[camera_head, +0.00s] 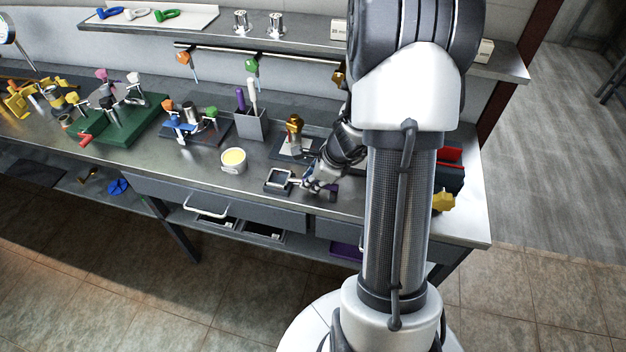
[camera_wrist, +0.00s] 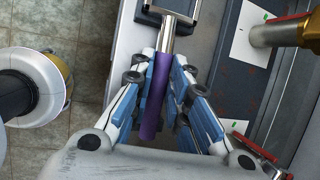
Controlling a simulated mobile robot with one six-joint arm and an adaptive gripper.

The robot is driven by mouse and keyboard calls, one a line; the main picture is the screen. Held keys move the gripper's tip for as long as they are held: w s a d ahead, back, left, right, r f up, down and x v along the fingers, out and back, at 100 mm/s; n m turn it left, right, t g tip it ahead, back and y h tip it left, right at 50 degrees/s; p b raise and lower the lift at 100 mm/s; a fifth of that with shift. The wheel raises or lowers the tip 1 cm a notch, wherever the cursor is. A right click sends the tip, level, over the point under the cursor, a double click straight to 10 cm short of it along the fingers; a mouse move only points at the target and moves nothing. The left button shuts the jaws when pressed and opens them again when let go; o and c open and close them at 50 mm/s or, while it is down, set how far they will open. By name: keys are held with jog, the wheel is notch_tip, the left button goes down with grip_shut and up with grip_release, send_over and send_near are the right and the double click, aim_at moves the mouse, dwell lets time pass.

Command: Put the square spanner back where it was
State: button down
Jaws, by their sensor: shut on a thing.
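My gripper (camera_head: 309,184) is low over the bench's front edge in the head view. In the wrist view its blue and white fingers (camera_wrist: 164,72) are shut on the purple handle of a tool (camera_wrist: 154,105); I take this for the square spanner. A steel shaft runs from the handle toward a dark square-framed piece (camera_wrist: 174,10) at the top edge. In the head view that square piece (camera_head: 279,181) lies at the bench front, left of my gripper. I cannot tell whether the shaft is joined to it or only reaches it.
The steel bench (camera_head: 205,175) holds a cup of yellow stuff (camera_head: 233,161), a grey pot with purple and white handles (camera_head: 250,125), and a brass fitting (camera_head: 294,124) on a pad behind my gripper. A red item (camera_head: 449,157) stands right. A drawer handle (camera_head: 206,208) sticks out below.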

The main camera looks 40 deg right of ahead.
jog(key=c, duration=1.5)
grip_release()
jog(key=shift+c, duration=0.2)
jog(key=shift+r+p, duration=0.35)
jog(key=shift+p, duration=0.1)
jog(key=p+v, duration=0.6)
jog(key=v, duration=0.5)
jog(key=shift+s+r, duration=0.2)
jog(key=shift+s, duration=0.05)
